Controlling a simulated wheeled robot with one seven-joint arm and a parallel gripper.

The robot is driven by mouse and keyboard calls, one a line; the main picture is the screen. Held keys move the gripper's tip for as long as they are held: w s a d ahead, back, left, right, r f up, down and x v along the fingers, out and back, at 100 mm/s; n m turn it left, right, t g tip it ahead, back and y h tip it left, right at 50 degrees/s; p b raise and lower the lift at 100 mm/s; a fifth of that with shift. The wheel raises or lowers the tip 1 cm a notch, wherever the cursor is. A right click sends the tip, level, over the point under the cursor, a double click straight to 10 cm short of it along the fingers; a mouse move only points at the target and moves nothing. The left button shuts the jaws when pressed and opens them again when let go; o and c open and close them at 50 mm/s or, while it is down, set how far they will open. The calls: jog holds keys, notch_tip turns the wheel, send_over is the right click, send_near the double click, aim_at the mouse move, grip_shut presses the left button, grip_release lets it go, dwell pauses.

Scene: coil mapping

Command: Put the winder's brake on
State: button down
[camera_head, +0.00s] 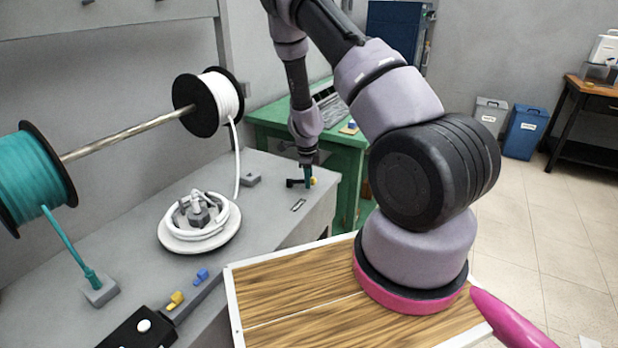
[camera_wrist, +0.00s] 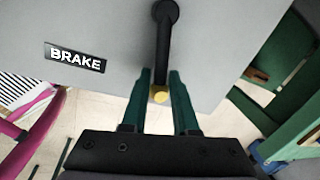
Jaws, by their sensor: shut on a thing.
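The brake lever (camera_head: 294,183) is a black arm with a yellow knob (camera_head: 313,181) at the far right end of the grey bench. In the wrist view the lever (camera_wrist: 164,38) runs from a round pivot down between my fingers, with the yellow knob (camera_wrist: 159,95) between them. A black plate reading BRAKE (camera_wrist: 75,58) lies to its left. My gripper (camera_head: 307,177), with teal fingers, is shut on the lever near its knob. The fingers partly hide the lever in the head view. The winder (camera_head: 200,238) holds a white coil on a round plate.
A teal spool (camera_head: 30,175) and a white spool (camera_head: 212,100) hang on a metal rod above the grey bench (camera_head: 120,215). Blue and yellow clips (camera_head: 176,299) lie near the front edge. A green table (camera_head: 345,165) stands behind the bench's right end.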

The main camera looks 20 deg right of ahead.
jog(key=shift+s+m, duration=0.4)
jog(key=shift+m, duration=0.2)
jog(key=shift+a, duration=0.1)
jog(key=c, duration=0.8)
grip_release()
jog(key=shift+s, duration=0.1)
jog(key=shift+a, duration=0.1)
jog(key=shift+r, duration=0.25)
notch_tip(320, 180, up, 10)
jog(key=s+a, duration=0.1)
jog(key=shift+s, duration=0.25)
jog(key=shift+a, duration=0.1)
